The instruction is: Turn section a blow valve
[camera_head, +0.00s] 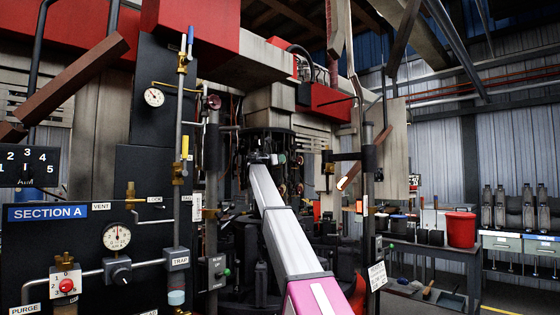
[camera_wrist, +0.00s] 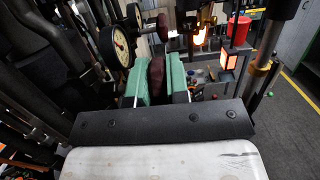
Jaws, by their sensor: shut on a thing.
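My gripper (camera_wrist: 160,80) shows in the wrist view with its two green jaws shut on a dark red-brown rounded piece (camera_wrist: 157,68). That piece looks like a valve handle seen edge-on, but its label and stem are hidden. In the head view my arm reaches away from me to the dark middle of the machine. My gripper (camera_head: 266,158) is small there, and what it holds cannot be made out. The blue SECTION A sign (camera_head: 48,212) is on the dark panel at the left. I cannot read any blow valve label.
A round gauge (camera_wrist: 117,45) and a second dark red knob (camera_wrist: 163,26) are close beyond the jaws. A pipe with brass fittings (camera_wrist: 262,75) stands at the right. A red bucket (camera_head: 461,229) sits on a bench at the right. Floor is open at far right.

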